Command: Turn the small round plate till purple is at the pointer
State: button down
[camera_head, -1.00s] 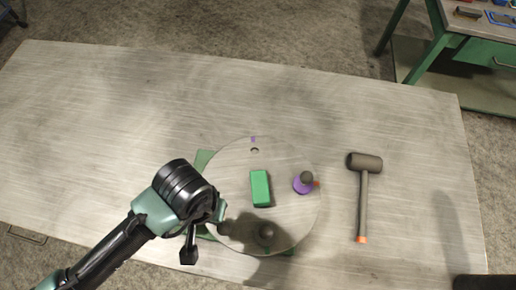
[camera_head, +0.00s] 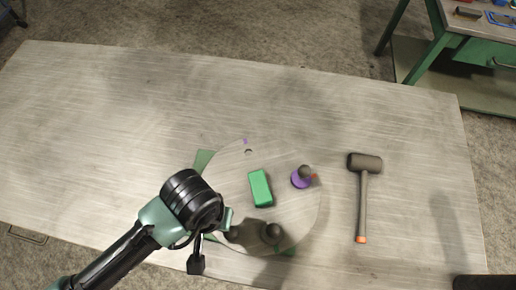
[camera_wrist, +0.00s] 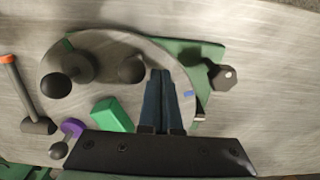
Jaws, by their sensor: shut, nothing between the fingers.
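The round plate (camera_head: 300,215) is grey and lies on a green base (camera_head: 203,160). In the wrist view, a blue mark (camera_wrist: 189,93) shows on the rim. My gripper (camera_wrist: 160,75) is shut and empty, low over the plate's near-left part, beside a dark knob (camera_wrist: 131,69). I cannot tell whether they touch.
The plate carries a green block (camera_head: 260,188), a purple disc (camera_head: 299,181) with a dark ball, and another dark knob (camera_head: 272,231). A mallet (camera_head: 363,195) lies right of the plate. The table's left and far parts are clear.

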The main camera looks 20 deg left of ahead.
aim_at(230, 236)
jog(key=shift+s+d, duration=0.3)
jog(key=shift+d, duration=0.7)
jog(key=shift+s+d, duration=0.1)
jog(key=shift+d, duration=0.7)
jog(key=shift+d+p, duration=0.35)
jog(key=shift+d, duration=1.3)
